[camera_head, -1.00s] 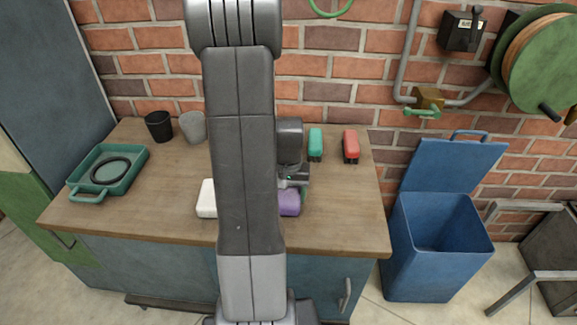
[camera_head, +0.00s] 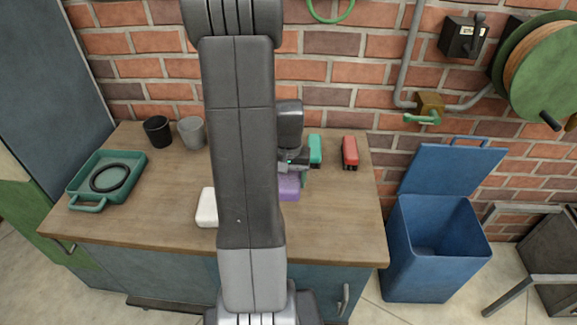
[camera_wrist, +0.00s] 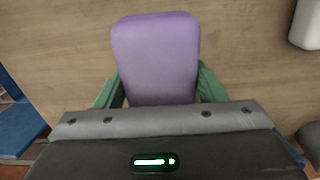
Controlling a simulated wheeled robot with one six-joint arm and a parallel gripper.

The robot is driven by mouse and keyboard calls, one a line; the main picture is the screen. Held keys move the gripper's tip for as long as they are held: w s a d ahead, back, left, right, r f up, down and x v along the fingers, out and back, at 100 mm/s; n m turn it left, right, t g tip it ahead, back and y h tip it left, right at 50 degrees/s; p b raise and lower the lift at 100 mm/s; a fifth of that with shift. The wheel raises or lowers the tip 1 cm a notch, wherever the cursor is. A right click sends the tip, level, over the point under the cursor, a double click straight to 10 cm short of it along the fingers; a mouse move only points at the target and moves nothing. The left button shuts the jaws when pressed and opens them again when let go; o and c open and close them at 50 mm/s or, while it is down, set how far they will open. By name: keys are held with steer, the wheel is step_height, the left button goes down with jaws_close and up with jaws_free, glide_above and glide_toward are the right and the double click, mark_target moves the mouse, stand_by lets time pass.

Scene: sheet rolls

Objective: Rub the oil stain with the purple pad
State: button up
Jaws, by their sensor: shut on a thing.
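The purple pad (camera_wrist: 156,55) fills the middle of the wrist view, between the green fingers of my gripper (camera_wrist: 160,88), which is shut on it. In the head view the purple pad (camera_head: 289,187) shows just right of my arm, with my gripper (camera_head: 294,172) above and behind it. I cannot tell whether the pad touches the worktop or is held slightly above it. No oil stain shows in either view; my arm hides part of the worktop.
A white block (camera_head: 206,208) lies left of my arm. A green brush (camera_head: 315,150) and a red brush (camera_head: 350,153) stand at the back right. Black (camera_head: 157,130) and grey (camera_head: 191,132) cups and a green tray (camera_head: 78,192) are left. The front right of the wooden worktop (camera_head: 340,215) is clear.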

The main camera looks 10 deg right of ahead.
steer(key=shift+r+p, duration=0.8)
steer(key=shift+r, duration=0.6)
